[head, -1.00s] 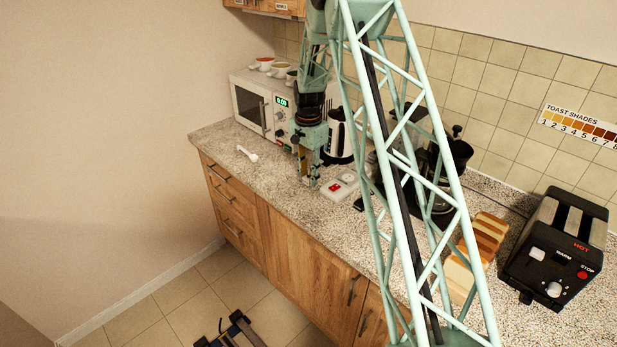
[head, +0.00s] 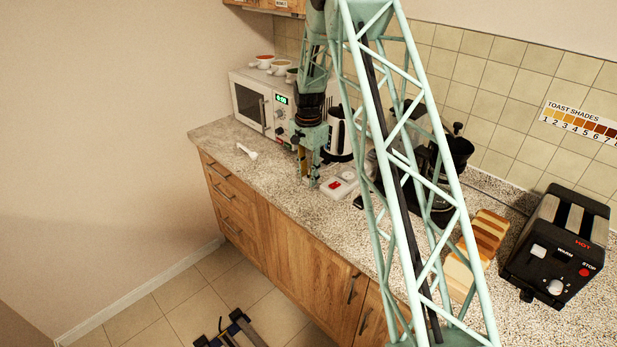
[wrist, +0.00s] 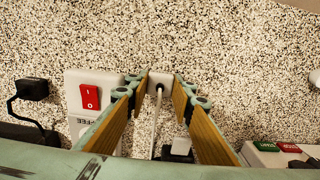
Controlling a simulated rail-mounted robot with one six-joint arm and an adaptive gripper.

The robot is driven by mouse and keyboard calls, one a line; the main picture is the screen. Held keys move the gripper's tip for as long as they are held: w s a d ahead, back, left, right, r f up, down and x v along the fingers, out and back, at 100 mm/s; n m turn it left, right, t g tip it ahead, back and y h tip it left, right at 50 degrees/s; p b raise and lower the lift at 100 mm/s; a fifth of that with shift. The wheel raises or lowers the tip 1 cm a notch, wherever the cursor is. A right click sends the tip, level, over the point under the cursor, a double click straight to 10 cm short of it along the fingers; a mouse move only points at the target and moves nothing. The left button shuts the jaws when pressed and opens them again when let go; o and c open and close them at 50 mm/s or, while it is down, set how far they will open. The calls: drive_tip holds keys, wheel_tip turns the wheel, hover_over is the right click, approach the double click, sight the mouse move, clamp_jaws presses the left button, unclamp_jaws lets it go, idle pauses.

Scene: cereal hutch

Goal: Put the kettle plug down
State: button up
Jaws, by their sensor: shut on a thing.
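The kettle plug (wrist: 160,80) is a small white block with a pale cord running down from it in the wrist view. My gripper (wrist: 158,86) is shut on it, one finger on each side. In the head view my gripper (head: 309,183) points down low over the worktop, left of the white switch box (head: 338,186); the plug is too small to make out there. I cannot tell whether the plug touches the worktop. The kettle (head: 339,134), black and silver, stands behind my gripper, partly hidden by the arm.
The switch box (wrist: 91,95) has a red rocker and a "COFFEE" label; a black plug (wrist: 33,89) lies beyond it. Worktop ahead of the gripper is clear.

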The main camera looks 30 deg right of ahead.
sight(308, 177)
drive_tip(key=o, duration=1.1)
drive_tip(key=shift+r, duration=0.15)
drive_tip(key=shift+r+p, duration=0.45)
drive_tip(key=shift+r, duration=6)
drive_tip(key=shift+r, duration=0.1)
